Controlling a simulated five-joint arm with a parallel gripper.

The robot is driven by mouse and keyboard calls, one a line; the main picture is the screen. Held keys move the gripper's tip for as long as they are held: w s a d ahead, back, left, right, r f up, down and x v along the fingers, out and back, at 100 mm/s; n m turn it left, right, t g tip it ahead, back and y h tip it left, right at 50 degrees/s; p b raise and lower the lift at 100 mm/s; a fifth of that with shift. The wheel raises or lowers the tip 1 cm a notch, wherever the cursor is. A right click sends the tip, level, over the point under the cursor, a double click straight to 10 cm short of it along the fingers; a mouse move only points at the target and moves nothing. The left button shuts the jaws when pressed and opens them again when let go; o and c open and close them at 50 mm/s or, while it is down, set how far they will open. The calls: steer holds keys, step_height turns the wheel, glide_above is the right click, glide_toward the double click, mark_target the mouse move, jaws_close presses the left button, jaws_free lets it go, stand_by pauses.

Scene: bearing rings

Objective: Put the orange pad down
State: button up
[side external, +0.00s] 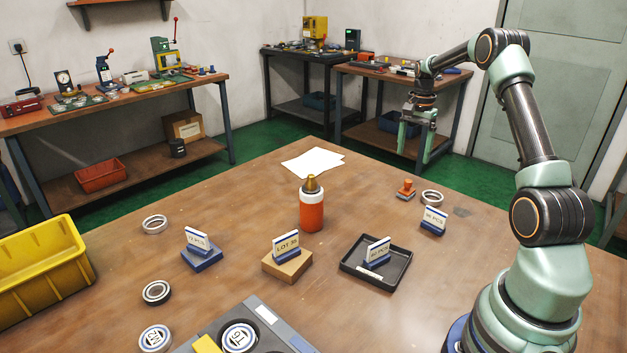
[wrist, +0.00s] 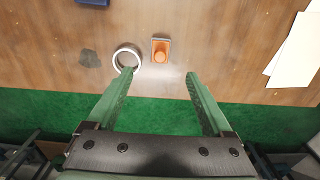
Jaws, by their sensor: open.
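The orange pad (side external: 406,188), a small block with a rounded knob on top, stands upright on the wooden table near its far right edge. In the wrist view the orange pad (wrist: 160,50) lies ahead of and between my fingertips, with nothing holding it. My gripper (side external: 414,156) hangs above and beyond it, fingers pointing down. In the wrist view my gripper (wrist: 160,74) is open and empty, its fingers wide apart.
A metal ring (side external: 431,198) lies right beside the pad; in the wrist view the ring (wrist: 126,60) meets one fingertip's outline. A card stand (side external: 433,221), black tray (side external: 347,267), orange bottle (side external: 312,213) and white paper (side external: 312,162) are nearby.

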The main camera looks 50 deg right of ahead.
mark_target(408, 180)
step_height(408, 180, down, 12)
steer(key=shift+f, duration=0.1)
stand_by(0.8)
steer(key=shift+w, duration=0.1)
jaws_close()
